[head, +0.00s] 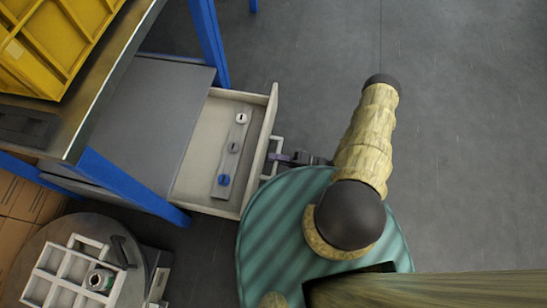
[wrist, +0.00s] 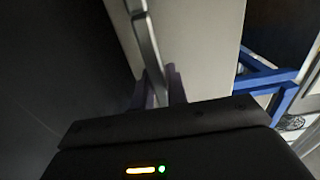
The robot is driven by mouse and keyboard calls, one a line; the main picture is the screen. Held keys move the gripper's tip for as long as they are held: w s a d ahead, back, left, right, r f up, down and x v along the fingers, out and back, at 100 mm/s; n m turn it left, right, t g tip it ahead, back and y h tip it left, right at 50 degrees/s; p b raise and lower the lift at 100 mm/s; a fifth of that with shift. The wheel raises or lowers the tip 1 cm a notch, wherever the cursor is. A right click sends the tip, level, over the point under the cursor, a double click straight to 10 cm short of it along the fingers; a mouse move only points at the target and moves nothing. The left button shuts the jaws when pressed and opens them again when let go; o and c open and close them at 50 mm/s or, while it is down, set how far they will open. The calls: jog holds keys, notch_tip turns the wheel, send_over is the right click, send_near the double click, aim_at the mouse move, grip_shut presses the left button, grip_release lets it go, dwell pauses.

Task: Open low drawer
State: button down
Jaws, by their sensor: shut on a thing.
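The low drawer (head: 260,123) is pulled out from under the workbench, and its pale inside shows in the head view. A grey strip (head: 243,132) with a few round knobs, one of them blue, lies in it. The drawer's handle (head: 271,158) is a light bar on its front. My gripper (head: 283,158) is at the handle and shut on it. In the wrist view the handle (wrist: 150,45) runs down between the purple fingers (wrist: 160,88), against the pale drawer front (wrist: 205,45).
A blue-legged workbench (head: 130,185) with a yellow bin (head: 50,45) stands at the left. A round table (head: 40,240) with a white divided tray (head: 50,275) is at the lower left. Open grey floor (head: 460,150) lies to the right.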

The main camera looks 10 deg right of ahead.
jog(key=c, duration=1.4)
grip_release()
jog(key=b+v, duration=0.2)
jog(key=v, duration=1.5)
jog(key=shift+d, duration=0.25)
